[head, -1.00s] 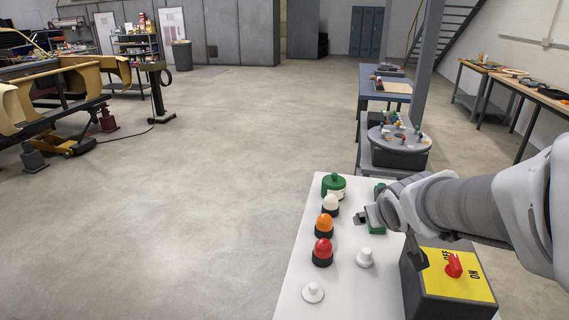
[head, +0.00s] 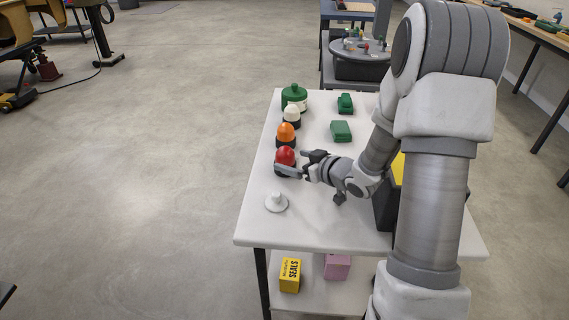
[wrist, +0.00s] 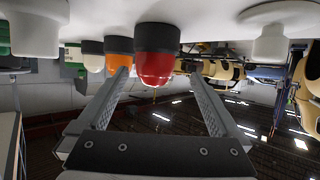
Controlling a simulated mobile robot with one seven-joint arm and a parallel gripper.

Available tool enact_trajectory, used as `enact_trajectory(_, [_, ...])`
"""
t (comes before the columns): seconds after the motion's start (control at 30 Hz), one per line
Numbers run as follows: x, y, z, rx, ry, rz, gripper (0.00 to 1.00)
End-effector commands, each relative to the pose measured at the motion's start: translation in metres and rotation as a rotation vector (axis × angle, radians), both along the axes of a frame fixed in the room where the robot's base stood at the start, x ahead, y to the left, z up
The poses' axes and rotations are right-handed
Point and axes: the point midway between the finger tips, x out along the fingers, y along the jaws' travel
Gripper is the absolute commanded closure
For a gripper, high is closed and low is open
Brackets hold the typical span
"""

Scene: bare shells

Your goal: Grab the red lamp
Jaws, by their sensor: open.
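The red lamp (head: 285,155), a red dome on a black base, stands upright on the white table (head: 262,226). My gripper (head: 291,162) is open at table height and reaches it from the right. One finger crosses in front of the lamp's lower part and the other is on its far right side. In the wrist view, which is upside down, the red dome (wrist: 155,64) hangs between the two spread fingers (wrist: 158,76), near their tips. I see no finger closed on it. Part of the black base is hidden by the near finger in the head view.
A white knob (head: 276,202) is in front. Green blocks (head: 341,131) lie to the right. A yellow-and-black box stands partly hidden behind my arm.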

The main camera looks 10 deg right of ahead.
Motion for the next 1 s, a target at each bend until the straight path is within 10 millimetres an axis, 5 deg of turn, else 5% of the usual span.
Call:
enact_trajectory(0.37, [0.044, 0.015, -0.022, -0.001, 0.001, -0.002, 0.00])
enact_trajectory(0.67, [0.048, 0.017, -0.022, -0.002, 0.001, -0.003, 0.00])
enact_trajectory(1.0, [0.048, 0.016, -0.022, -0.001, 0.000, -0.003, 0.59])
